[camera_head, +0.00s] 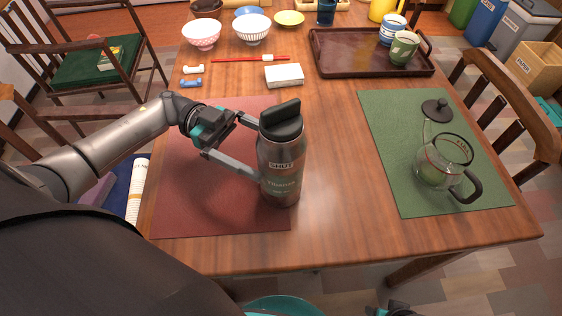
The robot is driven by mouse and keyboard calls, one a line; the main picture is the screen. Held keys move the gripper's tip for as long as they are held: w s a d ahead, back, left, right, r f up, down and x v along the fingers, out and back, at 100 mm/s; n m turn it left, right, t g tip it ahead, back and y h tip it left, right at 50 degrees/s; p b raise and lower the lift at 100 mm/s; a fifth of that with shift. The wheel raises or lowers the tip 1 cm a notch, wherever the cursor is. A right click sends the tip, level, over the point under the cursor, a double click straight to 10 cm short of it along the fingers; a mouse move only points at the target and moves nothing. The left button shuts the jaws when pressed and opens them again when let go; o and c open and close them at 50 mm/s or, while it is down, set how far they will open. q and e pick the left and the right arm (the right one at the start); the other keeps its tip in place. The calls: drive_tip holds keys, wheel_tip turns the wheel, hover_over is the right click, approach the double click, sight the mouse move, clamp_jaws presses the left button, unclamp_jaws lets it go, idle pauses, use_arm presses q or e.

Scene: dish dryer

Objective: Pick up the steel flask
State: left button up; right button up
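The steel flask (282,165) is a grey metal bottle with a dark lid and carry loop, marked "SHUT". It stands upright at the right part of the red mat (190,205). My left gripper (259,150) comes from the left with its fingers spread wide at the flask's left side. The far fingertip is hidden behind the flask; the near finger reaches the flask's left edge. Whether either finger presses on it cannot be told. A dark part of my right gripper (388,310) shows at the bottom edge; its fingers are not clear.
A green mat (390,130) at right holds a glass pot (435,165) with a dark handle. A brown tray (335,60) with cups, a white box (284,76), red chopsticks (235,59) and bowls (202,34) lie behind. Bare table separates the mats.

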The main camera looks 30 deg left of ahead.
use_arm(q)
clamp_jaws()
drive_tip(key=shift+r, duration=0.1)
idle(0.7)
